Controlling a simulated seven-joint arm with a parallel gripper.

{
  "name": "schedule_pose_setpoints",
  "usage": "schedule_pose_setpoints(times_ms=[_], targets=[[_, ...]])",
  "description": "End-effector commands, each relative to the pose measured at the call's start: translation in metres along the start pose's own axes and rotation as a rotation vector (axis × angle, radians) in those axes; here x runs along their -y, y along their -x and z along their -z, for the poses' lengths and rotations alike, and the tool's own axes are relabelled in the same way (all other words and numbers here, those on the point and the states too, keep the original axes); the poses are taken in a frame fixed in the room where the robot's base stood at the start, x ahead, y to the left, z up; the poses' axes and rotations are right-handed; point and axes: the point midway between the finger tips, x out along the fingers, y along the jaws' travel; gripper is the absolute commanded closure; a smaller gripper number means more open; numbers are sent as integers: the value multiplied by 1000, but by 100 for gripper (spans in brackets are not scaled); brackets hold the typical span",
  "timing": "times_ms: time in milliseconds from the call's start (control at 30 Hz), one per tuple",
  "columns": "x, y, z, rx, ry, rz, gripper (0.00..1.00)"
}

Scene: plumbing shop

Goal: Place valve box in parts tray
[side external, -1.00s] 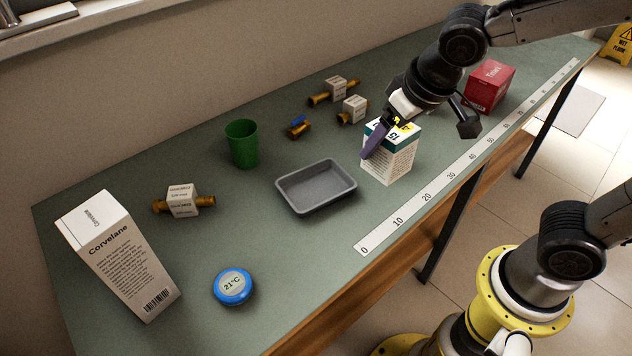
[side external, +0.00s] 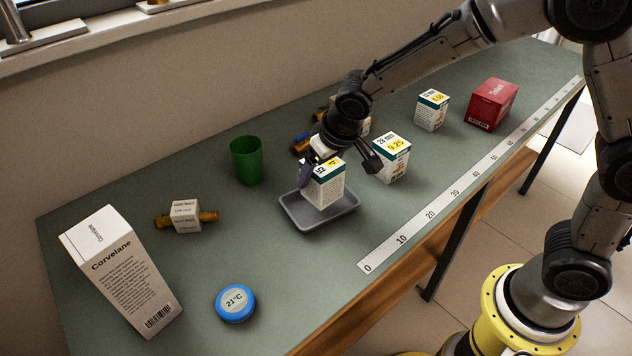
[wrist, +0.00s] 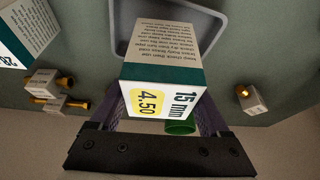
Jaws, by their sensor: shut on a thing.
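A white valve box (side external: 325,188) with a teal band and a yellow price patch is in my gripper (side external: 319,163). In the wrist view this box (wrist: 165,82) reads "15 mm" and "4.50", with a dark purple finger on either side. The box is over the grey parts tray (side external: 343,217), with its lower end within the tray's outline. I cannot tell whether it touches the tray floor. The tray also shows behind the box in the wrist view (wrist: 122,47).
A similar "28 mm" box (side external: 391,160) stands just right of the tray. Another small box (side external: 431,112) and a red box (side external: 491,105) stand farther right. A green cup (side external: 247,161), brass fitting (side external: 186,216), blue dial (side external: 235,303) and tall Corvelane carton (side external: 125,275) are to the left.

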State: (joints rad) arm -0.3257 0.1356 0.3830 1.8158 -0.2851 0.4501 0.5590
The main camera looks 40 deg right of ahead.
Motion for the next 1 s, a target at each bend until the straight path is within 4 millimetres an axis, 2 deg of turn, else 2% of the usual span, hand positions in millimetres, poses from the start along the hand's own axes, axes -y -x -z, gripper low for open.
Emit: schedule_pose_setpoints(times_ms=[133, 333, 733, 767, 867, 1000], targets=[[2, -10, 3, -1, -1, 1, 92], [2, -34, -8, 0, 0, 0, 92], [2, -39, -9, -2, 0, 1, 92], [2, -40, -10, -1, 0, 0, 18], [2, -40, -10, -1, -1, 0, 0], [2, -39, -10, -1, -1, 0, 0]])
